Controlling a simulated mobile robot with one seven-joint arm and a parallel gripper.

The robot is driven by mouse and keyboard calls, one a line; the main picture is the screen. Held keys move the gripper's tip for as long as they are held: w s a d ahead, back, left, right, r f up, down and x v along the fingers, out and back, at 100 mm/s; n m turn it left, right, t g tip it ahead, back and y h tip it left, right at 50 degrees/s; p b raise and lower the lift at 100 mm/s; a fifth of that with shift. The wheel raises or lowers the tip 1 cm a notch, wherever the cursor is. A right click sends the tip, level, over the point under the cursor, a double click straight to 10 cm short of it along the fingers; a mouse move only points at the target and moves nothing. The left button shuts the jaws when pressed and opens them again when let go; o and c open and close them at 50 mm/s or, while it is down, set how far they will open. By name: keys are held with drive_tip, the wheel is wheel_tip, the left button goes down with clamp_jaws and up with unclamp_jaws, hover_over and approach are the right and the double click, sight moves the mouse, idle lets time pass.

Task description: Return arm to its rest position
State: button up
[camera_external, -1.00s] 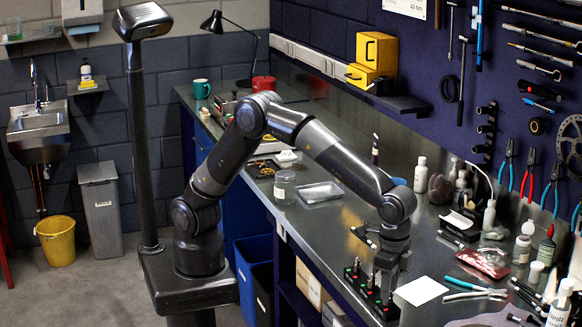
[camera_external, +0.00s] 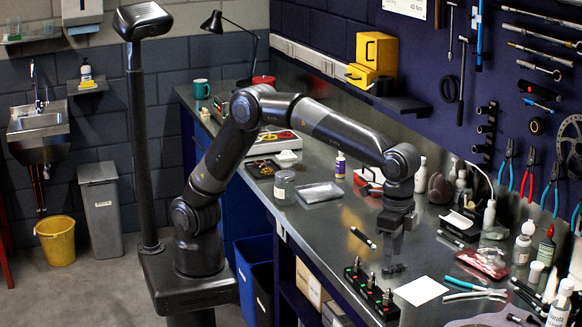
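My arm arches from its base over the metal workbench (camera_external: 322,219). My gripper (camera_external: 393,268) points down above the bench, just behind a black holder (camera_external: 370,292) with several upright bits or drivers in it. The fingers are small and dark, and I cannot tell whether they are open or shut. No held object can be made out between them. A dark pen-like tool (camera_external: 363,238) lies on the bench to the left of my gripper.
A white card (camera_external: 420,291) lies right of the holder. Pliers (camera_external: 470,286), bottles (camera_external: 521,243) and a red packet (camera_external: 483,263) crowd the right. A clear tray (camera_external: 321,193) and jar (camera_external: 284,187) stand left. Tools hang on the wall behind.

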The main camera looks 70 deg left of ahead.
drive_tip(key=shift+r, duration=0.5)
drive_tip(key=w+a+r+n+t, duration=0.1)
drive_tip(key=w+a+r+n, duration=0.15)
drive_tip(key=a, duration=0.75)
drive_tip(key=w+a+r+n+h, duration=0.1)
drive_tip(key=w+a+r, duration=0.15)
drive_tip(key=a, duration=0.85)
drive_tip(key=w+a+r+n+t, duration=0.1)
drive_tip(key=a+r+n, duration=0.15)
drive_tip(key=a, duration=0.75)
drive_tip(key=s+a+f+n+t, duration=0.1)
drive_tip(key=s+a+f, duration=0.1)
drive_tip(key=s+a, duration=0.2)
drive_tip(key=s+a+f+n+t, duration=0.1)
drive_tip(key=s+a, duration=0.4)
drive_tip(key=a, duration=0.6)
drive_tip(key=s+a+f+n+t+y, duration=0.1)
drive_tip(key=s+a+f+n, duration=0.2)
drive_tip(key=s+a, duration=0.2)
drive_tip(key=a, duration=0.3)
drive_tip(key=shift+a+f+t, duration=0.25)
drive_tip(key=shift+f+t, duration=0.05)
drive_tip(key=shift+f, duration=0.05)
